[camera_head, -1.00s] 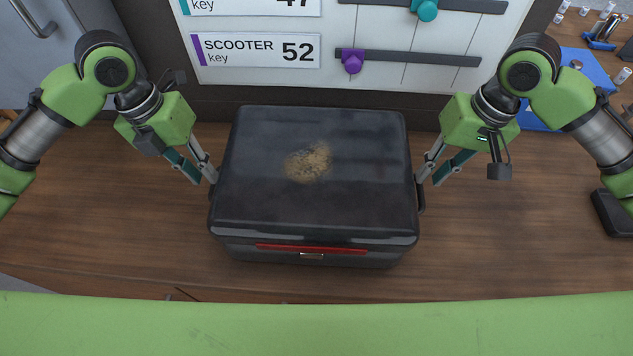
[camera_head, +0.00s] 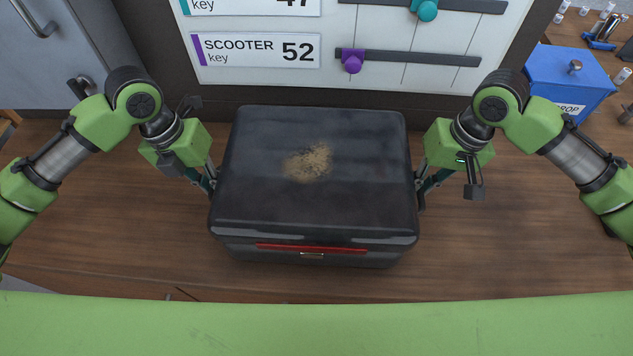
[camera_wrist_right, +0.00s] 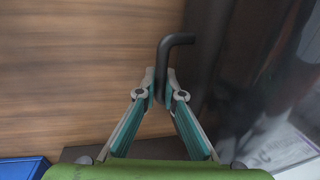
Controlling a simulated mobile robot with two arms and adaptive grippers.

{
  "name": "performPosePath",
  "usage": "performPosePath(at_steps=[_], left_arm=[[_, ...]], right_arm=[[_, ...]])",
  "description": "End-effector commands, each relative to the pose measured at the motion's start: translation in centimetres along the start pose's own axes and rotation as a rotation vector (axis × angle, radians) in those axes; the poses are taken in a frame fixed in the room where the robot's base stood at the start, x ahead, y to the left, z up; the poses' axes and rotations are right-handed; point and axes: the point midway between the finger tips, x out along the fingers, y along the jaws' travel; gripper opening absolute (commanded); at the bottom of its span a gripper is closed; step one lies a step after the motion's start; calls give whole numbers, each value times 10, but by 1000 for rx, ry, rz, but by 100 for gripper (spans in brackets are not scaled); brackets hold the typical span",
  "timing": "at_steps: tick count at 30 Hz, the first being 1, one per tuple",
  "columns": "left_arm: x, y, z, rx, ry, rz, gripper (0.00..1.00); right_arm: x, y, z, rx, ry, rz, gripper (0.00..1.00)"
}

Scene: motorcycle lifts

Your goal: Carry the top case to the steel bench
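The top case (camera_head: 315,205) is a dark, scuffed box with a tan dirt patch on its lid and a red strip on its front. It sits flat on the brown wooden surface, between my two grippers. In the right wrist view, my right gripper (camera_wrist_right: 164,92) has its fingertips closed in on both sides of the case's black bent side handle (camera_wrist_right: 176,41). It also shows at the case's right side in the head view (camera_head: 421,192). My left gripper (camera_head: 211,187) is at the case's left side; its fingertips are mostly hidden by the case edge.
A white key board (camera_head: 330,72) with labels and purple and teal knobs stands behind the case. A blue drop box (camera_head: 566,78) is at the back right, with small bottles behind it. The wooden surface (camera_head: 520,245) is bare to both sides of the case.

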Motion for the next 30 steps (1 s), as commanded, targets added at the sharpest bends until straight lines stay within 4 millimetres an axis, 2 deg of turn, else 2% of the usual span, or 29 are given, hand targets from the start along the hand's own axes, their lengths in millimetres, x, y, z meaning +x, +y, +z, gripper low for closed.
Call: performPosePath(at_steps=[14,30], left_arm=[[-9,-2,1,0,-3,0,0],[-49,-9,1,0,-2,1,0]], right_arm=[[-9,-2,-1,0,4,-1,0],[-49,-9,-1,1,3,0,0]])
